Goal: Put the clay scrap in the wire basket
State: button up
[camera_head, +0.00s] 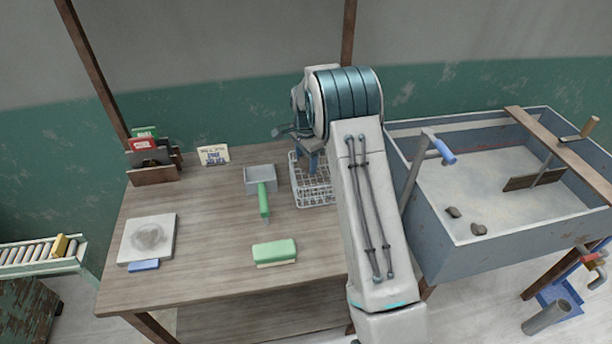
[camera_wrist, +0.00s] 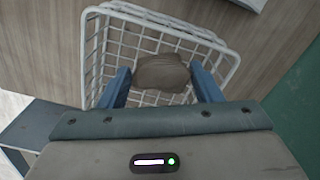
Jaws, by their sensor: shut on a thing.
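The white wire basket (camera_head: 315,193) stands on the wooden table, beside my arm. It also shows in the wrist view (camera_wrist: 92,48), below my gripper. My gripper (camera_wrist: 162,78) is shut on the clay scrap (camera_wrist: 162,72), a brown-grey lump between its blue fingers. The scrap is seen over the basket's opening; how far above the basket floor it is, I cannot tell. In the head view my gripper (camera_head: 310,165) is over the back part of the basket, and the scrap is hidden there.
A green block (camera_head: 274,252) lies at the table's front. A grey trough (camera_head: 480,256) with two dark lumps (camera_head: 478,229) stands at right.

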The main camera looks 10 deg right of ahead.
aim_at(306, 186)
jog(key=shift+f+p, duration=0.6)
jog(key=shift+f, duration=3.3)
jog(key=shift+f, duration=0.1)
jog(key=o, duration=1)
notch_tip(306, 186, up, 12)
jog(key=shift+r+b, duration=0.15)
jog(key=shift+b, duration=0.9)
